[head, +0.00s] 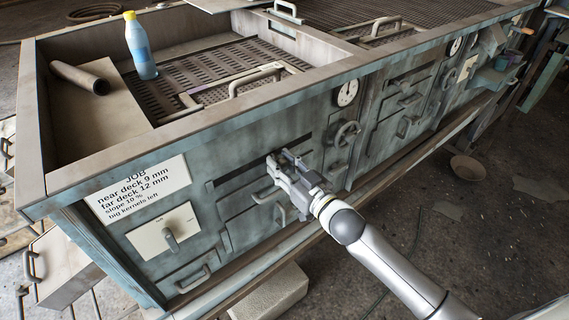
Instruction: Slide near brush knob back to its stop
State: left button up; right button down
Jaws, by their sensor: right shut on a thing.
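My right gripper (280,168) is at the front panel of the long blue-grey machine (315,112), its jaws shut at a dark horizontal slot (238,173). It is closed on the near brush knob, which is mostly hidden between the fingers. The slot shows on both sides of the gripper, with a longer stretch to the left. My left gripper is not in view.
Below the slot are drawers with bar handles, close under my right gripper. A handwheel (347,133) and a round gauge (347,92) sit to the right. A job card (138,188) and a lever plate (165,230) are to the left. A blue bottle (140,47) stands on top.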

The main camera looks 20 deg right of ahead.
jog(key=s+a, duration=0.1)
jog(key=a, duration=0.3)
jog(key=s+a, duration=0.2)
jog(key=a, duration=0.2)
jog(key=s+a+p, duration=0.1)
jog(key=a, duration=0.4)
jog(key=shift+s, duration=0.4)
jog(key=shift+f, duration=0.1)
jog(key=c, duration=1)
grip_release()
jog(key=shift+a, duration=0.15)
jog(key=shift+s+d, duration=0.25)
jog(key=shift+s, duration=0.1)
jog(key=v, duration=1.1)
jog(key=shift+s, duration=0.2)
